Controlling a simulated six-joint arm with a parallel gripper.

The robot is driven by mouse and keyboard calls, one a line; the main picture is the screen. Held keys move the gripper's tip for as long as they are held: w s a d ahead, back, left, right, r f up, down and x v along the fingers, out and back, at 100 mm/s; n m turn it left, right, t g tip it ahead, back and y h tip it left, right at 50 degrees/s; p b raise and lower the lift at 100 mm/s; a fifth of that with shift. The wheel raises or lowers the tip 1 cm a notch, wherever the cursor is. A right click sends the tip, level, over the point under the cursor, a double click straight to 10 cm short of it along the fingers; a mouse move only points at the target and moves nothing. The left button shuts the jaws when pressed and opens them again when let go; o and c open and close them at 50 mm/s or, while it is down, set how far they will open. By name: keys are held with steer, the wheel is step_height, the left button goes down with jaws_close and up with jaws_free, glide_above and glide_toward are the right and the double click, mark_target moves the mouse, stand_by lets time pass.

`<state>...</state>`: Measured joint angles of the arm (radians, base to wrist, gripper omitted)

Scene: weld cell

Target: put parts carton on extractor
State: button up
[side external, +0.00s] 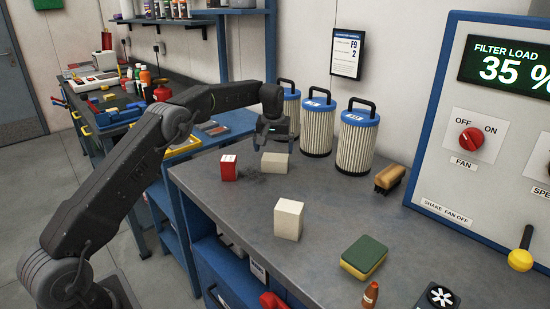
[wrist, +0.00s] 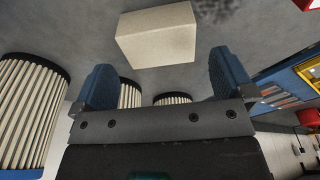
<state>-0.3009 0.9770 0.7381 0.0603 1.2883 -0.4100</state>
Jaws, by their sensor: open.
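Two plain pale cartons are on the grey bench top; I cannot tell by marking which is the parts carton. One carton (side external: 274,163) lies just below my gripper (side external: 274,146); the other carton (side external: 289,220) stands upright nearer the front. The wrist view shows one pale carton (wrist: 155,38) just beyond my gripper (wrist: 160,78), roughly in line with the gap between the blue fingers. My gripper is open and empty, apart from the carton.
Several blue-capped filter cartridges (side external: 358,138) stand behind the near carton. A small red box (side external: 229,168) is left of it.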

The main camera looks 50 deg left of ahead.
mark_target(273, 161)
steer(key=s+d+r+m+t, duration=0.1)
steer(key=s+d+r, duration=0.3)
steer(key=r, duration=0.4)
steer(key=s+d+r+m, duration=0.1)
steer(key=s+d+r, duration=0.3)
steer(key=r, duration=0.4)
steer(key=s+d+r+m+t, duration=0.1)
steer(key=s+d, duration=0.3)
steer(key=s, duration=0.6)
steer(key=s+d+r+m+t, duration=0.1)
steer(key=s+d+m, duration=0.2)
steer(key=s, duration=0.8)
steer(key=shift+d+h, duration=0.4)
steer(key=shift+d, duration=0.65)
steer(key=s+f, duration=0.2)
steer(key=s, duration=0.1)
steer(key=s+d+f+m, duration=0.1)
steer(key=s+f, duration=0.1)
steer(key=s, duration=0.2)
steer(key=s+d+f+m+t, duration=0.1)
steer(key=s+f, duration=0.1)
steer(key=s, duration=0.2)
steer(key=shift+d+f, duration=0.25)
steer(key=shift+f, duration=0.15)
steer(key=shift+c, duration=0.4)
steer(key=shift+s+f, duration=0.25)
steer(key=shift+c, duration=0.4)
